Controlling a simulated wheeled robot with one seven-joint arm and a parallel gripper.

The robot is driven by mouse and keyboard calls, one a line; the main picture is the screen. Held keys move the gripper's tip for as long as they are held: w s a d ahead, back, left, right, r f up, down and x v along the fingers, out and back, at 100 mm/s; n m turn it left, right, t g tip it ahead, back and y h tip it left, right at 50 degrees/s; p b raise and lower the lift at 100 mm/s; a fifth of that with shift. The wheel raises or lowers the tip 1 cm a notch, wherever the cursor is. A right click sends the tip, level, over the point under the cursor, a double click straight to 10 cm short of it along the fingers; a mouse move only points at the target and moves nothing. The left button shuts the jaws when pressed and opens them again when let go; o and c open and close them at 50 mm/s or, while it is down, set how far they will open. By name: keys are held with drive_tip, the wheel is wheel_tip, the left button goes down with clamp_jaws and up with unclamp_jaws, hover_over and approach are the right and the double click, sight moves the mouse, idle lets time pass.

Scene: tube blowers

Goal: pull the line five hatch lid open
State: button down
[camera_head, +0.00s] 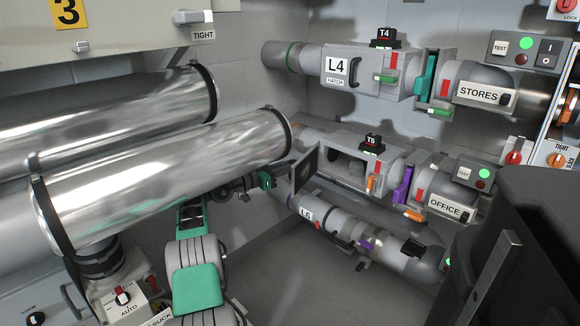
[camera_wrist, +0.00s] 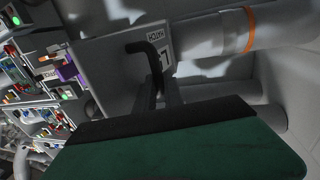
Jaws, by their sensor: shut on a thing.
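The line five hatch lid (camera_head: 304,170) stands swung out from the left side of the T5 housing (camera_head: 335,145), leaving a dark opening (camera_head: 348,166) beside it. In the wrist view the lid's outer face (camera_wrist: 115,65) carries a HATCH label and a black bent handle (camera_wrist: 149,58). My gripper (camera_head: 266,181) is to the left of the lid in the head view. In the wrist view my gripper (camera_wrist: 160,92) is shut on the handle. The fingertips are dark and partly hidden there, and the handle is hidden from the head view.
The L4 housing (camera_head: 367,70) sits above, with its lid shut. The L6 pipe (camera_head: 345,229) runs below. Large silver pipes (camera_head: 150,175) lie left of and above my arm. A pipe with an orange ring (camera_wrist: 249,30) is beside the lid. A dark bulky object (camera_head: 525,230) stands at right.

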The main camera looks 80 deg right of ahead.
drive_tip(key=shift+s+r, duration=0.2)
drive_tip(key=shift+r, duration=0.3)
drive_tip(key=c, duration=1.6)
unclamp_jaws()
drive_tip(key=shift+s+d, duration=0.1)
drive_tip(key=shift+o, duration=0.7)
drive_tip(key=shift+f, duration=0.1)
drive_tip(key=shift+w, duration=0.2)
drive_tip(key=shift+w, duration=0.1)
drive_tip(key=p+v, duration=0.2)
drive_tip(key=v, duration=0.6)
drive_tip(key=shift+f, duration=0.35)
